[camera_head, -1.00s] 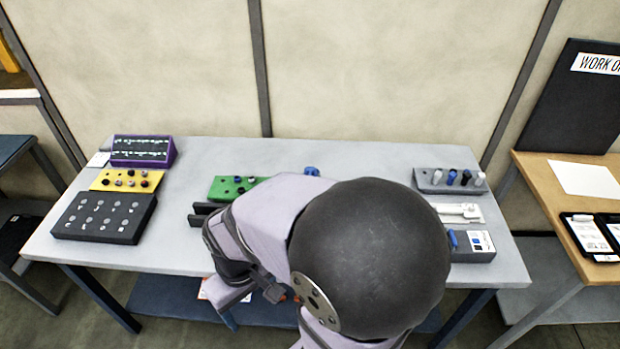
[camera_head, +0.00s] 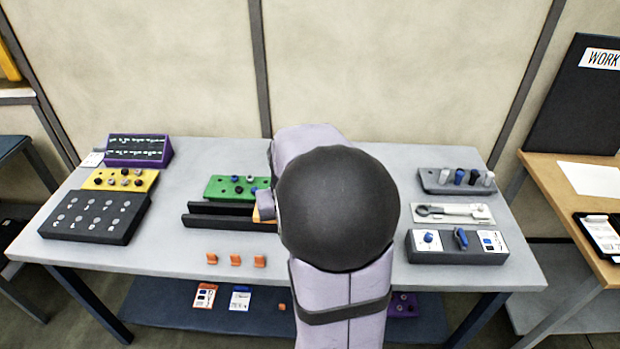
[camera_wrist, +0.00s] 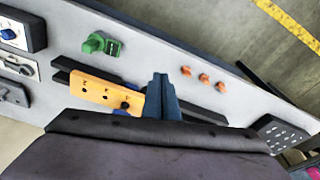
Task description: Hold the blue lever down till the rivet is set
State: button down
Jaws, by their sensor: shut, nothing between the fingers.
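The blue lever (camera_head: 461,238) stands tilted on a grey control box (camera_head: 430,257) at the front right of the table. My gripper (camera_wrist: 162,82) shows in the wrist view with its fingers shut and empty, above the table beside an orange plate (camera_wrist: 95,90). The head view hides it behind my arm. The plate lies along dark rails (camera_wrist: 62,76) and has several holes and blue parts at its edge. The rails also show in the head view (camera_head: 215,221). The control box shows partly at the left of the wrist view (camera_wrist: 35,28); its lever is not visible there. I cannot pick out which rivet is meant.
A green clamp-like part (camera_wrist: 101,43) stands near the rails. Several orange clips (camera_head: 235,260) line the front edge. A green block (camera_head: 214,190) lies behind the rails. A tray with a wrench-like tool (camera_head: 452,212) and a peg rack (camera_head: 432,186) stand behind the control box.

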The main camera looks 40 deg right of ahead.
jog(key=w+d+r, duration=0.2)
jog(key=d+r, duration=0.1)
jog(key=r, duration=0.1)
jog(key=w+d+r+m+t+h, duration=0.1)
jog(key=w+d+r, duration=0.2)
jog(key=d+r, duration=0.1)
jog(key=w+d+r+t+h+b, duration=0.1)
jog(key=w+d+r, duration=0.1)
jog(key=d+r, duration=0.2)
jog(key=shift+w+r+m, duration=0.15)
jog(key=shift+r+m, duration=0.25)
jog(key=shift+r, duration=0.15)
notch_tip(320, 180, up, 8)
jog(key=shift+s+a+r+m+g+y, duration=0.15)
jog(key=shift+s+a+m+g, duration=0.15)
jog(key=shift+s, duration=0.25)
jog(key=shift+s+a+r+m+g+y, duration=0.15)
jog(key=shift+s+a, duration=0.2)
jog(key=shift+s, duration=0.2)
jog(key=shift+s+a+r+m+g+y, duration=0.1)
jog(key=shift+s+a+m+g, duration=0.2)
jog(key=shift+s, duration=0.25)
jog(key=shift+f, duration=0.1)
jog(key=p+x, duration=0.2)
jog(key=x, duration=1)
jog(key=shift+a+f, duration=0.1)
jog(key=shift+f+p, duration=0.4)
jog(key=shift+f, duration=0.45)
